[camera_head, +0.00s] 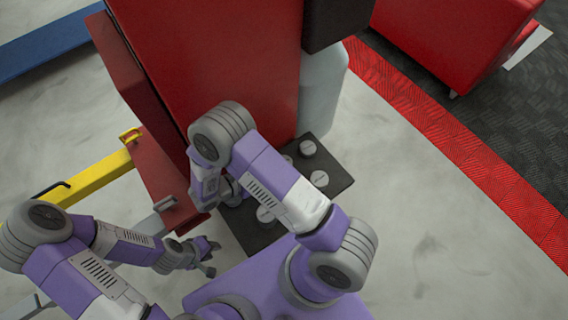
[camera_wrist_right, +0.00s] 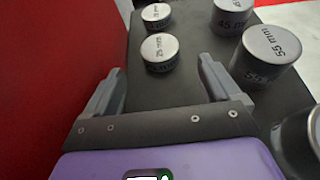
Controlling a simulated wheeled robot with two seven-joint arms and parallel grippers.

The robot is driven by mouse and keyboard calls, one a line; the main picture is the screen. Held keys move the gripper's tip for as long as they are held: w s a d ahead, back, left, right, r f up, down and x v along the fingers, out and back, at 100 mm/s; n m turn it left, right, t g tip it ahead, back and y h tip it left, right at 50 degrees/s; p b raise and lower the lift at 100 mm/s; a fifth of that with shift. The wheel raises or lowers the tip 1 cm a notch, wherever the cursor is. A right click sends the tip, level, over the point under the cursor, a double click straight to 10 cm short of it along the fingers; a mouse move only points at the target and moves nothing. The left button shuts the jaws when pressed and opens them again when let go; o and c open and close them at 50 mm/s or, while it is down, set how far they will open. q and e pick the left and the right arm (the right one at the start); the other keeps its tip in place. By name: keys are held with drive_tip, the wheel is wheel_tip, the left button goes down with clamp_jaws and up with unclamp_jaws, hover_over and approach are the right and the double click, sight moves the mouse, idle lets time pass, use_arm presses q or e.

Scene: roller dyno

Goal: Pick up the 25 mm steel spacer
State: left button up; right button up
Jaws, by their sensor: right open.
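The 25 mm steel spacer (camera_wrist_right: 160,53) is a short silver cylinder with its label on top. It stands upright on a dark plate (camera_wrist_right: 195,18) in the right wrist view. My right gripper (camera_wrist_right: 158,86) is open, its two fingers apart on either side of the picture. The spacer is ahead of the fingertips, between their lines, and not touched. In the head view, my right arm hides most of the right gripper, and labels are too small to read. My left gripper (camera_head: 210,257) is open and empty, low beside the dark plate (camera_head: 243,225).
A 55 mm spacer (camera_wrist_right: 265,62) and a 45 mm spacer (camera_wrist_right: 231,20) stand to the right. Another short spacer (camera_wrist_right: 156,16) stands behind. A red cabinet (camera_head: 215,60) rises beside the plate. A yellow beam (camera_head: 95,178) lies left. Grey floor at right is clear.

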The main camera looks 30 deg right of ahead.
drive_tip(key=b+x, duration=0.1)
drive_tip(key=x, duration=0.5)
drive_tip(key=shift+d, duration=0.15)
drive_tip(key=c, duration=1.3)
drive_tip(key=shift+r, duration=0.1)
